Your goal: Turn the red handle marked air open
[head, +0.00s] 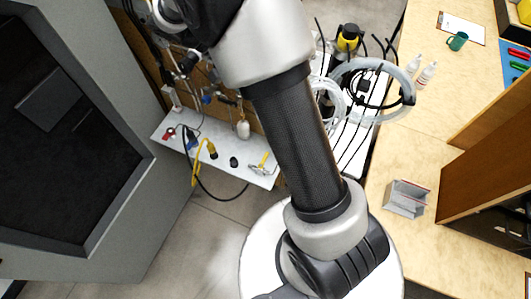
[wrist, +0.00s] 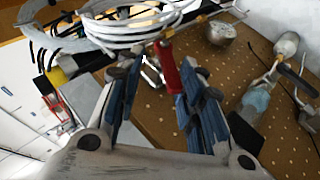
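In the wrist view a red handle (wrist: 171,70) stands out from the pegboard, beside a shiny metal fitting. My gripper (wrist: 158,82) is open, with one blue-padded finger on each side of the handle. The handle's upper part shows in the gap, nearer the right finger; its lower end is close to that finger, and I cannot tell whether they touch. No marking on the handle is readable. In the head view my arm crosses the middle, and I cannot make out this handle or the fingertips there.
A coil of white tubing (wrist: 130,28) hangs just beyond the fingertips. A metal knob (wrist: 220,32) and a clear bottle-like part (wrist: 258,98) are on the pegboard (wrist: 150,130) to the right. In the head view a white shelf (head: 222,166) carries small fittings; a wooden bench (head: 400,150) is right.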

